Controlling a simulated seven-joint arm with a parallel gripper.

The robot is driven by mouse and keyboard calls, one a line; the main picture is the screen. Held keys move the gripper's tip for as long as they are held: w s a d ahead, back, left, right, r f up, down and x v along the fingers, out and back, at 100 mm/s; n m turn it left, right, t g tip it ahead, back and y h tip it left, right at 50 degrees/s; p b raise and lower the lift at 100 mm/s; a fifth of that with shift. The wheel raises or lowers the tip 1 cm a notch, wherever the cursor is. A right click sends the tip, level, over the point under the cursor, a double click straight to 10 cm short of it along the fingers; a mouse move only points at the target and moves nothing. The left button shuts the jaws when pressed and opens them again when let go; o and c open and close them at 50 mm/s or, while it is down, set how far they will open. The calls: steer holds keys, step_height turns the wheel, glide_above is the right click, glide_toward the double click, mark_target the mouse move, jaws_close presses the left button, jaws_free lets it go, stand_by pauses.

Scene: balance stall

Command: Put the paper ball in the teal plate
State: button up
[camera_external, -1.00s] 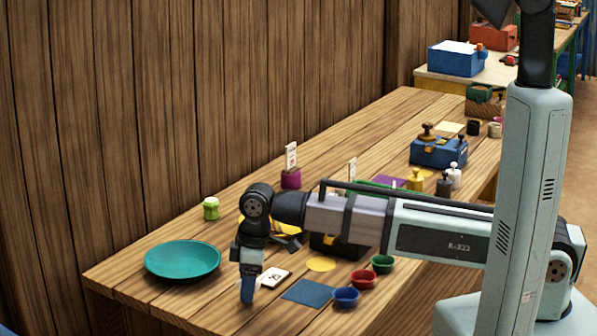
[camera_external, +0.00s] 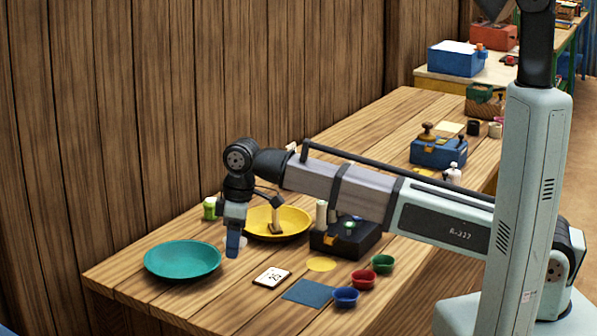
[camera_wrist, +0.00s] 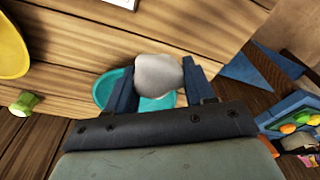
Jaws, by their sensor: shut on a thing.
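My gripper (camera_external: 233,245) is shut on the paper ball (camera_wrist: 158,75), a crumpled whitish lump between the two blue fingers in the wrist view. The plate is round, shallow and appears empty, at the near left end of the table. In the wrist view the teal plate (camera_wrist: 104,90) lies beyond the ball, partly hidden by ball and fingers.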

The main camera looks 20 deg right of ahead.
steer(key=r+m, duration=0.1)
glide_above(181, 269)
steer(key=shift+m+t, duration=0.3)
steer(key=shift+s+d+f, duration=0.1)
steer(key=shift+d+f, duration=0.05)
steer(key=shift+f, duration=2.35)
steer(key=shift+s+d+f, duration=0.1)
steer(key=shift+f, duration=2.35)
steer(key=shift+f, duration=0.1)
steer(key=o, duration=1)
step_height(181, 269, up, 12)
steer(key=d, duration=0.1)
steer(key=shift+s+d, duration=0.3)
steer(key=shift+d, duration=0.05)
